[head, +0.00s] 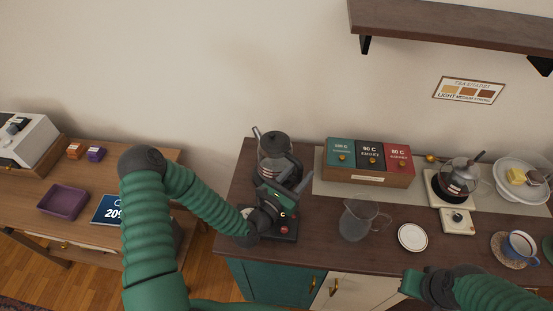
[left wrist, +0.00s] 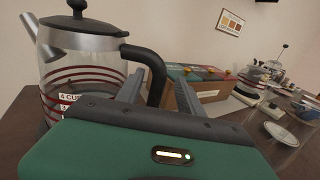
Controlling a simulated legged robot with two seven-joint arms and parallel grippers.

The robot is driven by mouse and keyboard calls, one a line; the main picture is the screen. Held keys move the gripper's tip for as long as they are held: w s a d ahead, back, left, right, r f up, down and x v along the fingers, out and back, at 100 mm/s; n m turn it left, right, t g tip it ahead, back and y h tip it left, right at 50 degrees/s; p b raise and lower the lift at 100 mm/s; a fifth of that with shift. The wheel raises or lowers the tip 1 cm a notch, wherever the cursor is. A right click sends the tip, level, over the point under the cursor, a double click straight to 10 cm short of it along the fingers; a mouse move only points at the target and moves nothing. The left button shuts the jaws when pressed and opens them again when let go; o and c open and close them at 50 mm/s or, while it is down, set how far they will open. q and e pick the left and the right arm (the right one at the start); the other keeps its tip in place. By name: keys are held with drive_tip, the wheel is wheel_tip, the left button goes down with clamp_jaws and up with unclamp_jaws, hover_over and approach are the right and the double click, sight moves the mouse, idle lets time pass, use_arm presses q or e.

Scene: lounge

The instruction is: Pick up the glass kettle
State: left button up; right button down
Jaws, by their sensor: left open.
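The glass kettle (head: 272,160) stands upright at the left end of the dark counter in the head view. It has a black lid, a metal spout and a black handle. My left gripper (head: 297,180) is open at its handle side. In the left wrist view the kettle (left wrist: 80,75) shows red stripes and cup marks, and its handle (left wrist: 152,62) comes down between the two open fingers of that gripper (left wrist: 158,92). I cannot tell whether either finger touches it. The kettle's lower part is hidden by my gripper. My right gripper (head: 412,284) is at the counter's front edge, its jaws unclear.
A black base (head: 284,236) with a red button lies under my left wrist. A clear pitcher (head: 356,220), a white saucer (head: 412,237) and a box of tins (head: 366,177) stand to the right. Another glass pot (head: 458,180) sits farther right. A shelf (head: 450,28) hangs above.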

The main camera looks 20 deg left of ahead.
use_arm(q)
drive_tip(key=shift+w+f, duration=0.1)
drive_tip(key=shift+a, duration=0.75)
drive_tip(key=c, duration=0.7)
clamp_jaws()
drive_tip(key=shift+d, duration=0.5)
drive_tip(key=shift+a, duration=0.3)
drive_tip(key=shift+d, duration=0.1)
